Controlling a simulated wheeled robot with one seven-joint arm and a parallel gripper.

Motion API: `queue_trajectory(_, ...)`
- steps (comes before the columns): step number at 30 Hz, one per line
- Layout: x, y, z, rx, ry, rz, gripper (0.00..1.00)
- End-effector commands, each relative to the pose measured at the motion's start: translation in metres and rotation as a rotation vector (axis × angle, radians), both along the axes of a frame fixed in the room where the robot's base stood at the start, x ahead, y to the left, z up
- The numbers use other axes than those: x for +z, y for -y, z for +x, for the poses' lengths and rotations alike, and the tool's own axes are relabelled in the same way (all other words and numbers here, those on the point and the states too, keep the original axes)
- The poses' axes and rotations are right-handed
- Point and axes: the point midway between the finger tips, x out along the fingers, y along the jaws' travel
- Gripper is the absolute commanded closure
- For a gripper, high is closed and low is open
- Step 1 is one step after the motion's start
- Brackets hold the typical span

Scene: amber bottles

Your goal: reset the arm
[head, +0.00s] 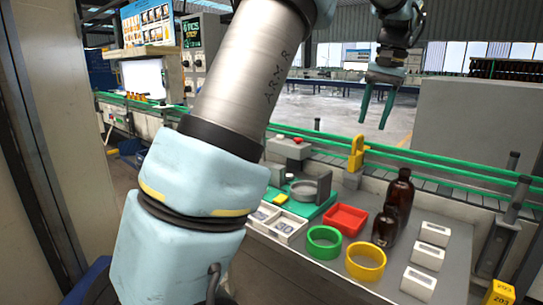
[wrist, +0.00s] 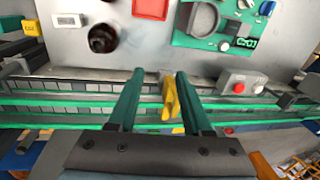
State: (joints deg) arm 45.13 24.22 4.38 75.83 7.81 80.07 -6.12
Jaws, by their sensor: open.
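My gripper (head: 376,104) is at the upper right of the head view, raised above the green conveyor rails with its two green fingers pointing down. In the wrist view my gripper (wrist: 157,100) shows its fingers spread apart with nothing held between them. A yellow part (wrist: 171,97) shows in the gap between the fingers, but it stands on the bench below and is not gripped. My arm crosses the middle of the head view and hides part of the bench and the background.
The grey bench (head: 315,258) holds two amber bottles (head: 400,200), a red tray (head: 346,219), a green ring (head: 324,242), a yellow ring (head: 366,262), several white boxes (head: 427,256) and a green scale (head: 303,203). A yellow upright piece (head: 357,153) stands at its back edge, before the conveyor (head: 440,168).

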Motion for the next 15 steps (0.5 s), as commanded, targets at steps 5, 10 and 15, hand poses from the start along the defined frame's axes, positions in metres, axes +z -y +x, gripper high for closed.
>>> queue_trajectory(5, -0.025, -0.04, 0.008, 0.049, -0.009, -0.024, 0.5)
queue_trajectory(10, -0.058, -0.093, 0.009, 0.119, -0.013, -0.06, 0.5)
queue_trajectory(15, -0.109, -0.174, -0.012, 0.235, -0.009, -0.114, 0.5)
